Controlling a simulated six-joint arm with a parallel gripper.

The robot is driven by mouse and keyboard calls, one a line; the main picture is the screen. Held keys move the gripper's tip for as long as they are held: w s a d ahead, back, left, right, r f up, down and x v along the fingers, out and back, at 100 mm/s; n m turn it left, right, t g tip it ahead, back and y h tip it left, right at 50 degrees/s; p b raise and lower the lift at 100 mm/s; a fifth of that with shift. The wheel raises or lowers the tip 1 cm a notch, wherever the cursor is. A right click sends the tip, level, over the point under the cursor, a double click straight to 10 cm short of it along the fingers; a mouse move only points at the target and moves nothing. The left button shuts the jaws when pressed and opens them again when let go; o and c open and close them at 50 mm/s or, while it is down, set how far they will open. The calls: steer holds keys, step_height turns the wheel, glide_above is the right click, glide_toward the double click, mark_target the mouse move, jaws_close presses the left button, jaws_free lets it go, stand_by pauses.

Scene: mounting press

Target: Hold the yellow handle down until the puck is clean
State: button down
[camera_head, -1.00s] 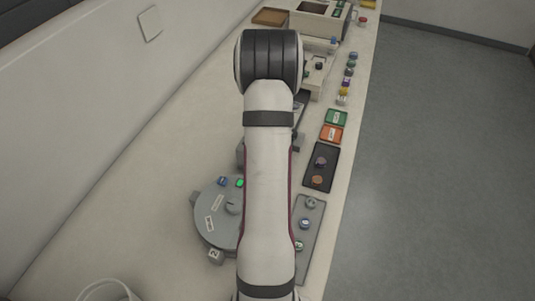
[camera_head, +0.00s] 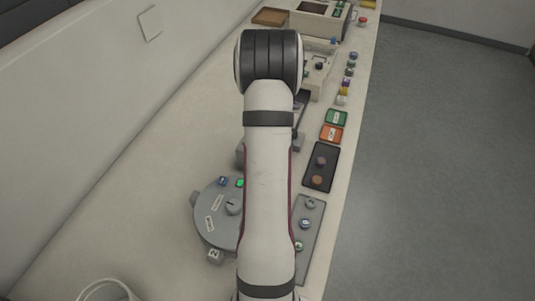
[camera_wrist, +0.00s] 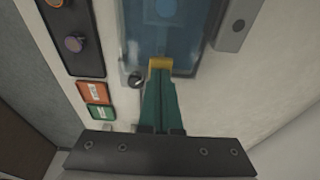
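In the wrist view, the yellow handle (camera_wrist: 160,62) is a small block at the near edge of a see-through blue box (camera_wrist: 190,50). A light blue round shape (camera_wrist: 165,8) shows through the box; I cannot tell whether it is the puck or how clean it is. My gripper (camera_wrist: 160,74) has green fingers with their tips together, right at the handle. They seem to touch it, and I see no handle between them. In the head view my arm hides the gripper, the handle and most of the box.
A dark tray (camera_wrist: 89,63) with round pieces lies left of the box, with a red-orange tile (camera_wrist: 95,92) and a green tile (camera_wrist: 103,114) nearby. A small round knob (camera_wrist: 134,80) is close left of the fingers. A grey round device (camera_head: 212,235) stands on the bench.

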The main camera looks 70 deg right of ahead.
stand_by(0.3)
steer(key=shift+r, duration=2.65)
step_height(320, 180, up, 5)
